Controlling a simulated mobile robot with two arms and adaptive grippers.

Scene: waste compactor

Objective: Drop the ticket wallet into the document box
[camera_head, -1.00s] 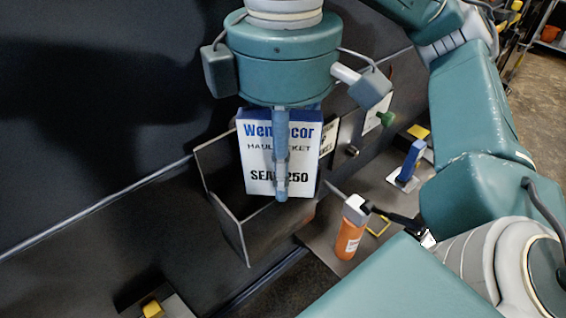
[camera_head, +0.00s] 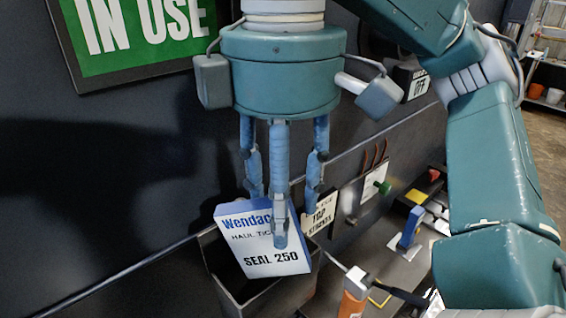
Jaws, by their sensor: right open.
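The ticket wallet (camera_head: 255,262), a white flat pack with blue and black lettering and a blue top edge, is tilted at the mouth of the document box. The document box (camera_head: 214,262) is a dark open-topped box against the dark wall, cut by the bottom of the picture. I cannot tell whether the wallet rests on its rim or hangs partly inside. My right gripper (camera_head: 284,212) points down above the box with its blue fingers spread open. One finger is in front of the wallet and hides part of its lettering. My left gripper is not in view.
A green "IN USE" sign (camera_head: 145,35) hangs on the wall, upper left. Right of the box are a small label plate (camera_head: 322,213), a green knob (camera_head: 383,187), a blue upright item (camera_head: 411,227) and an orange bottle (camera_head: 351,304) on a grey ledge.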

